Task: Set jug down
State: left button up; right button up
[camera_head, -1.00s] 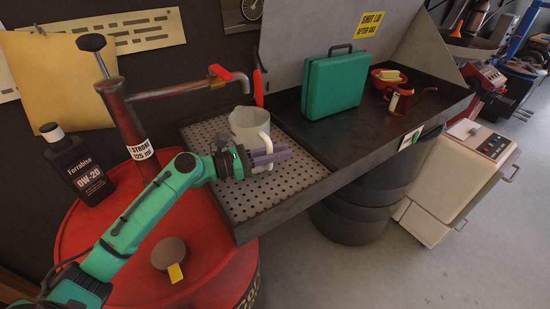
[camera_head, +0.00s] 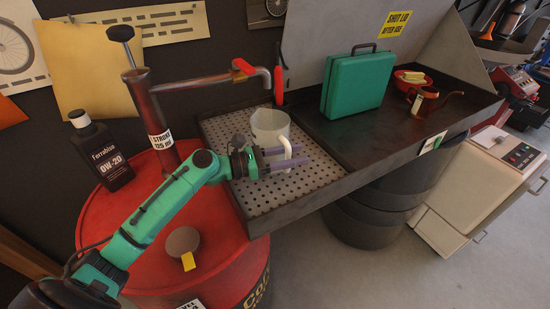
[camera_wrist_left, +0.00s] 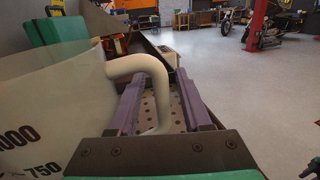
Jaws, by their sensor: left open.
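The jug (camera_head: 270,128) is pale and translucent with a white handle (camera_head: 286,149). It stands upright on the perforated tray (camera_head: 309,174), below the pump spout. My left gripper (camera_head: 285,159) is at the handle with its purple fingers apart. In the left wrist view, the jug's wall (camera_wrist_left: 50,110) with volume marks fills the left side. Its handle (camera_wrist_left: 155,75) runs down between the two open fingers of my left gripper (camera_wrist_left: 162,103), with a gap visible on the right. The jug's base is partly hidden by the gripper. My right gripper is not in view.
A green case (camera_head: 355,82), a red bowl (camera_head: 410,78) and a red oil can (camera_head: 424,99) occupy the dark tray at right.

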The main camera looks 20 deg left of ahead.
pick_arm(q)
jog(key=b+v, duration=0.2)
jog(key=v, duration=0.9)
jog(key=shift+s+a+b, duration=0.15)
jog(key=shift+a+b, duration=0.05)
jog(key=shift+b, duration=0.1)
